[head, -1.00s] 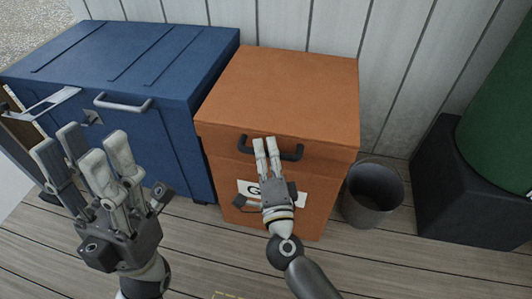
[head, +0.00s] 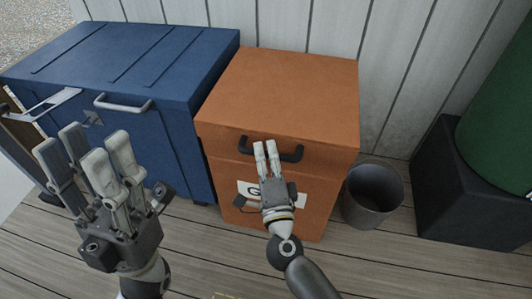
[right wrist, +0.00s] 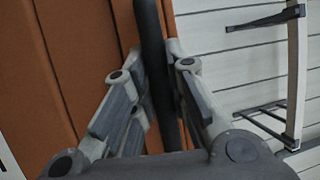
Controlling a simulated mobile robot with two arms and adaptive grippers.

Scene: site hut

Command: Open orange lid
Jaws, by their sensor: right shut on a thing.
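The orange box (head: 280,190) stands against the wall with its orange lid (head: 285,90) lying closed on top. A dark bar handle (head: 292,154) is on the front of the lid. My right gripper (head: 266,146) is at this handle, shut on it left of the handle's middle. In the right wrist view the dark handle bar (right wrist: 153,70) runs between the two fingers. My left gripper (head: 88,143) is open and empty, in front of the blue chest. The gripper fingers hide part of the handle and of the white label (head: 252,189).
A blue chest (head: 130,60) with a grey handle stands directly left of the orange box. A dark grey bin (head: 373,195) stands close on its right. Farther right is a black block (head: 470,200) under a green cylinder (head: 505,110). The panelled wall is close behind.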

